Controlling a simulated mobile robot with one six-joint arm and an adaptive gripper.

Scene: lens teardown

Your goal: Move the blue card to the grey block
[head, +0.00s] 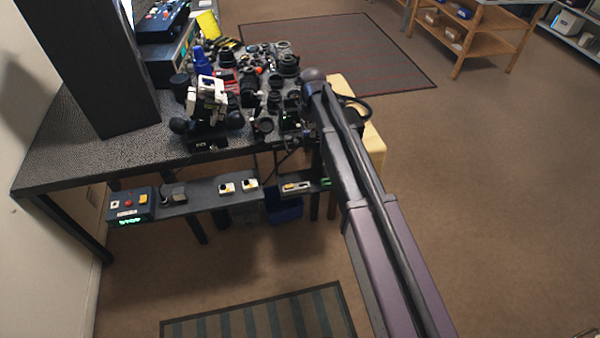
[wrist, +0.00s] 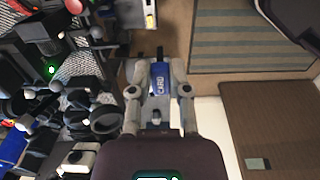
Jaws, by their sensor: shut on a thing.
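My gripper (wrist: 159,74) shows in the wrist view, its two fingers on either side of a blue card (wrist: 160,80) with white "CARD" lettering. It is shut on the card. In the head view my arm covers the gripper and the card at the right end of the black table. A small flat grey-green piece (wrist: 258,164) lies on a brown board at the lower right of the wrist view, apart from the card. I cannot tell whether it is the grey block.
The black table (head: 75,150) is crowded with lenses and camera parts near my gripper. A low shelf with a control box (head: 130,204) runs along its front. A cream surface (head: 374,145) stands right of the table. Open carpet lies further right.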

